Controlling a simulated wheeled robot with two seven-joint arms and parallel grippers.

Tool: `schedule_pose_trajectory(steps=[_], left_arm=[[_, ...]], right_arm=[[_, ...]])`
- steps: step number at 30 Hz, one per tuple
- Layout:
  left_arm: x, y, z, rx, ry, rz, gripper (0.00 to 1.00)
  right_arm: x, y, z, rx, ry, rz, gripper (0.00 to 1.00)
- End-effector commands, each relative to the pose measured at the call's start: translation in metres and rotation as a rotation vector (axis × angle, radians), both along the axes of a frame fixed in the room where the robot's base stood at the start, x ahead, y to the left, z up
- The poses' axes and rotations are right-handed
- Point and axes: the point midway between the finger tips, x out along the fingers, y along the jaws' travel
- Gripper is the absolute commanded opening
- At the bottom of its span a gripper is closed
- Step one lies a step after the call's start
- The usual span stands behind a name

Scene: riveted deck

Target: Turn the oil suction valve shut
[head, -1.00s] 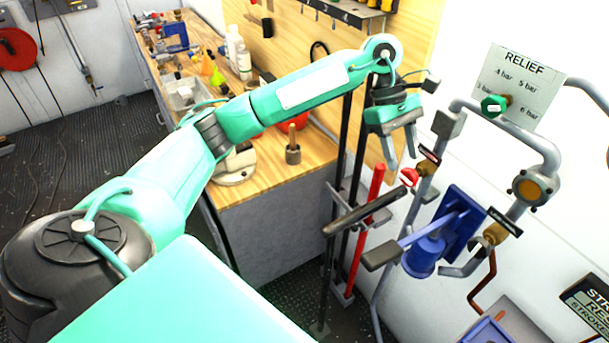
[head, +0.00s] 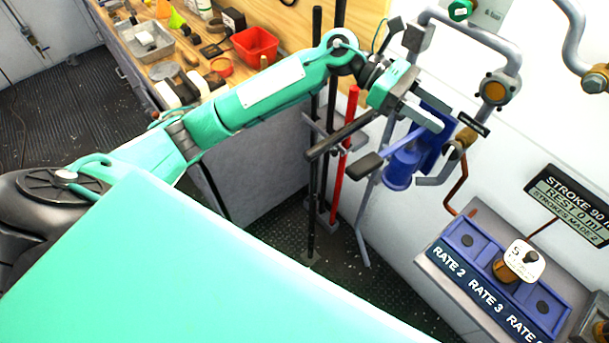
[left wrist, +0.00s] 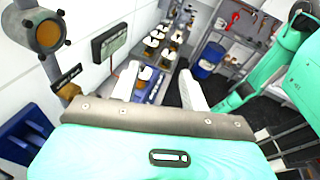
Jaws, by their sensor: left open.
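A brass valve body (head: 465,138) with a small dark label plate (head: 474,124) sits on the grey wall pipe. In the left wrist view the valve (left wrist: 68,92) and its plate (left wrist: 65,77) are at the left, outside the jaws. The lettering is too small to read, so I cannot tell whether this is the oil suction valve. My left gripper (head: 438,109) is open and empty, just left of this valve, overlapping the blue pump bracket in the head view. The red-handled valve seen earlier is hidden behind the gripper. My right gripper is not in view.
A blue hand pump (head: 402,165) with a dark lever hangs below the gripper. A round brass-faced fitting (head: 495,90) is on the pipe above right. A blue rate panel (head: 480,285) stands at lower right. A red bar (head: 345,155) and dark posts stand left.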

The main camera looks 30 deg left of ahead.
Motion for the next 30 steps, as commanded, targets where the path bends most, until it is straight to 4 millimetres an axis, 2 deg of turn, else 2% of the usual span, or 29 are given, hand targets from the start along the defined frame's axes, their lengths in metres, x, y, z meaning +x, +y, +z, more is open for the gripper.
schedule_pose_trajectory(steps=[6, 14, 23, 30], left_arm=[[-0.005, -0.013, 0.016, -0.212, 0.149, 0.088, 0.45], [-0.004, -0.014, 0.035, -0.451, 0.346, 0.202, 0.45], [0.006, 0.004, 0.044, -0.710, 0.598, 0.347, 0.45], [0.017, 0.028, 0.038, -0.907, 0.816, 0.472, 0.45]], right_arm=[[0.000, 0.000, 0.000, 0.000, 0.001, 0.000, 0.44], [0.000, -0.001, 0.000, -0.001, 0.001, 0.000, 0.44], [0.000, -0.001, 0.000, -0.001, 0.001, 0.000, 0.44], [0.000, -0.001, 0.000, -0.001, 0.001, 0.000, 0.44]])
